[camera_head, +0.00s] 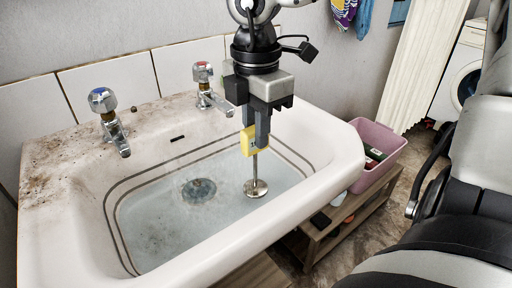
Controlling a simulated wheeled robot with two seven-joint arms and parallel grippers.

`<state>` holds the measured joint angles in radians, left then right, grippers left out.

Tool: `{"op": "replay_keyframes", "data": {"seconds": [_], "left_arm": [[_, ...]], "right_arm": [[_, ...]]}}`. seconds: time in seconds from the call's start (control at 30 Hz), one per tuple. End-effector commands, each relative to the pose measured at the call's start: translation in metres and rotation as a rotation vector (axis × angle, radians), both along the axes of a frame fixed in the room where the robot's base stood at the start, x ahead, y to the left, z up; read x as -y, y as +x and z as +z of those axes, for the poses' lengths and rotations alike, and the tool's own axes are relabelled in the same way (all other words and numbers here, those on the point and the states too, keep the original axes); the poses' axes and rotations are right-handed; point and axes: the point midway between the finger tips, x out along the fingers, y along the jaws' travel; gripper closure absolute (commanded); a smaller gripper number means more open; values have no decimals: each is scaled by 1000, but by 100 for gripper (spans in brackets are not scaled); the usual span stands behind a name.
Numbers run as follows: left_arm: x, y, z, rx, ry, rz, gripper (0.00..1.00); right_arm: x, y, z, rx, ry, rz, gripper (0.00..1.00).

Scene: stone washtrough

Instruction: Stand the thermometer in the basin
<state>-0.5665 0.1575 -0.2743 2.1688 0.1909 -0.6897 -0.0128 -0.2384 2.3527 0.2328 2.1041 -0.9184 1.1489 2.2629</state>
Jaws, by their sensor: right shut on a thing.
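The thermometer (255,165) has a yellow head, a thin metal stem and a round metal disc at its foot. It is upright over the right part of the basin (325,178). My right gripper (256,140) is shut on its yellow head from above. The disc is at the water's area inside the basin; I cannot tell whether it touches the bottom. The basin is white, stained at the back left, and holds shallow water with a dark round drain (198,190). My left gripper is not in view.
Two chrome taps, a blue-topped one (110,120) and a red-topped one (207,85), stand on the back rim. A pink tub (375,150) sits on a wooden bench (325,237) at the right. A washing machine (460,80) is far right. The basin's left part is clear.

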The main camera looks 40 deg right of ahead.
Motion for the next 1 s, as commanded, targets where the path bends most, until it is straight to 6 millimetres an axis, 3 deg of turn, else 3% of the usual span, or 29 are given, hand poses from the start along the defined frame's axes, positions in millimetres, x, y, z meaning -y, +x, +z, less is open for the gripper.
{"op": "replay_keyframes", "data": {"seconds": [0.27, 0.63, 0.67, 0.73, 1.0], "left_arm": [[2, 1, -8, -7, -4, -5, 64], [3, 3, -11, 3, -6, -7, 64], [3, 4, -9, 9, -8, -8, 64], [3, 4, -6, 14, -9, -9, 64], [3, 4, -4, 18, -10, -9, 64]], "right_arm": [[0, -1, -35, -3, 2, 0, 100], [0, 0, -41, 1, 1, 0, 100], [0, 0, -40, 0, 1, 0, 79], [0, 0, -39, -1, 1, 0, 60], [0, 0, -38, -1, 1, 0, 60]]}}
